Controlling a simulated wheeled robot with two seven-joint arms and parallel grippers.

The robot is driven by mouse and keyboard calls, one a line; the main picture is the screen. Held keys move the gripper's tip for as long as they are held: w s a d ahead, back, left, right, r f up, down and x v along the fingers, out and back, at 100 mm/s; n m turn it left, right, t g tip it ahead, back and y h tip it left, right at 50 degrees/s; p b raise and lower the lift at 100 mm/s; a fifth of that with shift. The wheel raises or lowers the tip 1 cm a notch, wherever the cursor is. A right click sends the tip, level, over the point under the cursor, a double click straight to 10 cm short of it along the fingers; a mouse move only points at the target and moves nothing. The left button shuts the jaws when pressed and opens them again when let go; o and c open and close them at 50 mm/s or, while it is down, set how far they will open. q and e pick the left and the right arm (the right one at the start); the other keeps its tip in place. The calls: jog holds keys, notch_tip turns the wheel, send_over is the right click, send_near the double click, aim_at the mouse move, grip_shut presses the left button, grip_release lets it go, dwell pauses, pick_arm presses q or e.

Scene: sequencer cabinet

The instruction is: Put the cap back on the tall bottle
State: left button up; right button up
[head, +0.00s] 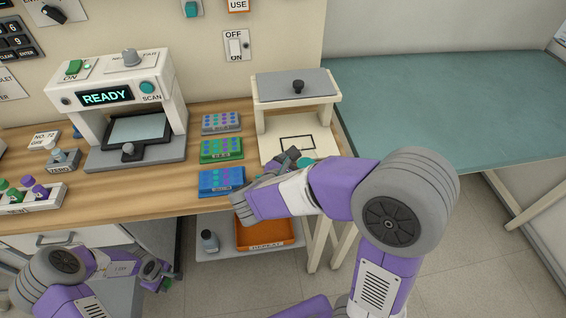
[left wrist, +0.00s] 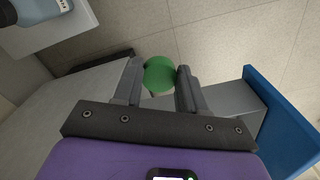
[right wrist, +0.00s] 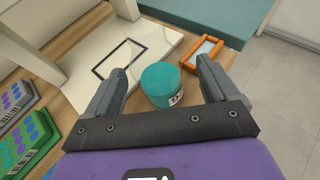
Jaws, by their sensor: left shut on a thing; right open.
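My left gripper (head: 154,272) is low in front of the bench and shut on a round green cap-like thing, which shows between the fingers in the left wrist view (left wrist: 159,74). My right gripper (right wrist: 160,74) is open, with its fingers on either side of a teal, round-topped piece with a small dark-marked label (right wrist: 162,86). That piece stands on the bench by the white platform; I cannot tell whether it is a cap or a small jar. A grey-blue bottle (head: 209,241) stands on the lower shelf; I cannot tell whether it is the tall bottle.
An orange tray (head: 285,232) is beside the bottle on the shelf. Grey, green and blue sample plates (head: 221,149) lie on the bench, left of the white platform (head: 310,137). The scanner (head: 118,88) and tube rack (head: 44,200) stand further left. The teal table (head: 450,110) is clear.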

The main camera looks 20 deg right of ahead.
aim_at(309, 162)
pick_arm(q)
notch_tip(309, 162, down, 2)
jog(key=shift+f+b, duration=0.15)
jog(key=shift+b, duration=0.75)
pick_arm(e)
jog(key=x, duration=0.2)
jog(key=f+x, duration=0.1)
jog(key=x, duration=0.1)
jog(key=shift+a, duration=0.2)
jog(key=shift+w+d, duration=0.2)
jog(key=shift+d, duration=0.1)
jog(key=c, duration=1.1)
